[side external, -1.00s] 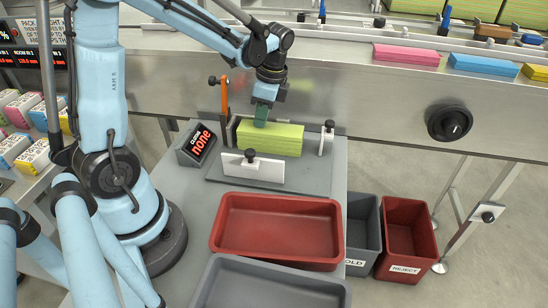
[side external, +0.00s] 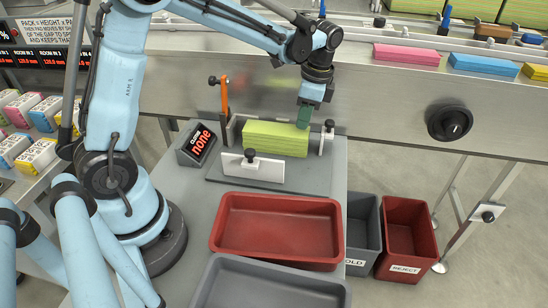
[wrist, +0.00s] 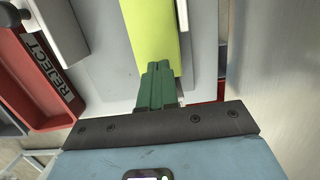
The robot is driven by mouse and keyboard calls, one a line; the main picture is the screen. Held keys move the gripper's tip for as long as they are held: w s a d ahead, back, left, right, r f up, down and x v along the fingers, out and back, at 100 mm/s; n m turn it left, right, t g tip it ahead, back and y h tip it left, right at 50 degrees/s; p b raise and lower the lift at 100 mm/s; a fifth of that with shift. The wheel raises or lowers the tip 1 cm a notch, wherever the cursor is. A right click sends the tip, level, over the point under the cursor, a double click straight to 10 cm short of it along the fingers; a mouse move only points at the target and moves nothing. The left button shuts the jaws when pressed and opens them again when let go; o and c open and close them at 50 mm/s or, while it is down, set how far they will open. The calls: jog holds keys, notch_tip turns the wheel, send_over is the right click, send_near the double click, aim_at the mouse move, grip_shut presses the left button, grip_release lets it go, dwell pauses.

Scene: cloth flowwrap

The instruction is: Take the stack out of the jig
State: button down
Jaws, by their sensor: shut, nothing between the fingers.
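A yellow-green stack of cloths (side external: 272,140) lies in the grey jig (side external: 218,172), between a white front plate (side external: 254,171) with a black knob and the upright stops at its ends. My gripper (side external: 302,124) is at the right end of the stack, pointing down, with its green fingers closed together. In the wrist view the shut fingers (wrist: 157,72) overlap the near end of the stack (wrist: 152,30). Nothing shows between them. I cannot tell whether the fingertips touch the stack.
An orange upright (side external: 225,97) stands at the jig's left end and a white stop (side external: 327,138) at its right. A red tray (side external: 278,228) and a grey tray (side external: 275,285) lie in front. A display (side external: 197,145) reads "none". Pink cloths (side external: 406,53) lie on the conveyor behind.

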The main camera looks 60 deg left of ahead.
aim_at(296, 130)
jog(key=shift+w+d, duration=1.05)
jog(key=shift+d, duration=0.05)
jog(key=c, duration=1.8)
grip_release()
jog(key=shift+o, duration=1)
jog(key=shift+a+r, duration=0.1)
jog(key=o, duration=1.4)
jog(key=shift+t+h, duration=0.5)
jog(key=s+a+r, duration=0.2)
jog(key=r, duration=0.1)
jog(key=s+a+r, duration=0.1)
jog(key=r, duration=0.1)
jog(key=shift+s+r, duration=0.1)
jog(key=shift+s+a+r, duration=0.1)
jog(key=shift+r, duration=0.1)
jog(key=shift+f, duration=0.15)
notch_tip(296, 130, down, 12)
jog(key=shift+r, duration=0.1)
